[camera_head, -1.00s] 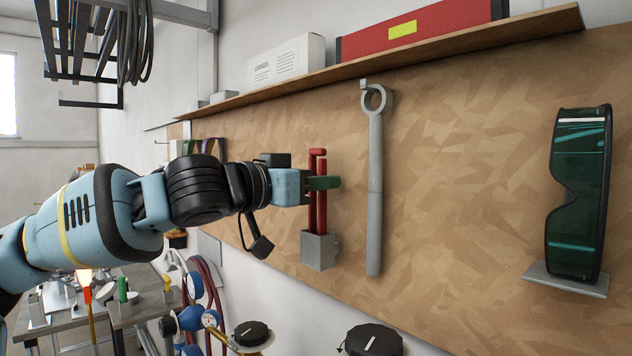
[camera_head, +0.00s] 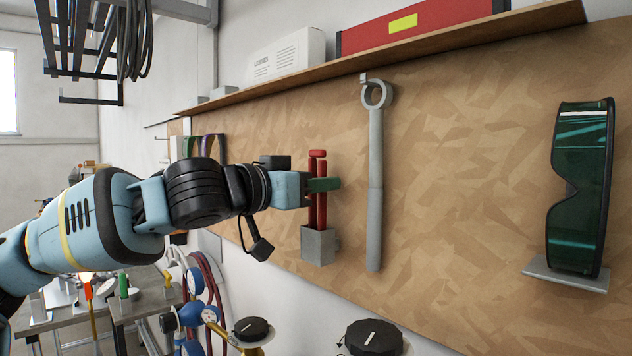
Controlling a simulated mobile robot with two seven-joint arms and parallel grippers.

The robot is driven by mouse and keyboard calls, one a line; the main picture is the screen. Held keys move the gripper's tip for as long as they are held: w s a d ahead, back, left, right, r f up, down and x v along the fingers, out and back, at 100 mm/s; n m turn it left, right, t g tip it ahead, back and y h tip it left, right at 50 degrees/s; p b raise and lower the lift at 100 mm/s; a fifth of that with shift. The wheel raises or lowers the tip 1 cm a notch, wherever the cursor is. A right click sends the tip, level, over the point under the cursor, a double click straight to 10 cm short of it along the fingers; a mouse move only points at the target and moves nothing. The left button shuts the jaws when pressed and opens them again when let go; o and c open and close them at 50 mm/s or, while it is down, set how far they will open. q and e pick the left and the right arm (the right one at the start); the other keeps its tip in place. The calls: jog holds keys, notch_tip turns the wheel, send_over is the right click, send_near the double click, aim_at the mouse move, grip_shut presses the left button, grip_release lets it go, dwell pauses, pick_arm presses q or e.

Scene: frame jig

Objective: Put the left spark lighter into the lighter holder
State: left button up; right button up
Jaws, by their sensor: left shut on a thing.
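The spark lighter (camera_head: 322,210) shows as upright red bars in the middle of the head view. I cannot tell whether these bars are one lighter or two side by side. My left gripper (camera_head: 322,185) is shut on the lighter, with its green finger across the red bars below their tops. The lighter holder (camera_head: 318,246) is a small grey open-topped box on the board, directly below the gripper. The bars run down to the holder's top edge and their lower ends are hidden there. My right gripper is not in view.
A long grey wrench (camera_head: 375,180) hangs just right of the holder. Dark green goggles (camera_head: 580,190) rest on a small ledge at the right. A wooden shelf (camera_head: 400,53) with boxes runs above. Gauges and hoses (camera_head: 200,300) stand below left.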

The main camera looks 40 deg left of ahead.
pick_arm(q)
jog(key=shift+f, duration=0.15)
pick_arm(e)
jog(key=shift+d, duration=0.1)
pick_arm(q)
jog(key=o, duration=0.9)
jog(key=shift+s, duration=0.1)
jog(key=shift+s+a+p, duration=0.1)
jog(key=shift+s+p, duration=0.2)
jog(key=shift+s, duration=0.25)
jog(key=shift+s+a+p, duration=0.2)
jog(key=shift+s+p, duration=1.05)
jog(key=shift+s, duration=2)
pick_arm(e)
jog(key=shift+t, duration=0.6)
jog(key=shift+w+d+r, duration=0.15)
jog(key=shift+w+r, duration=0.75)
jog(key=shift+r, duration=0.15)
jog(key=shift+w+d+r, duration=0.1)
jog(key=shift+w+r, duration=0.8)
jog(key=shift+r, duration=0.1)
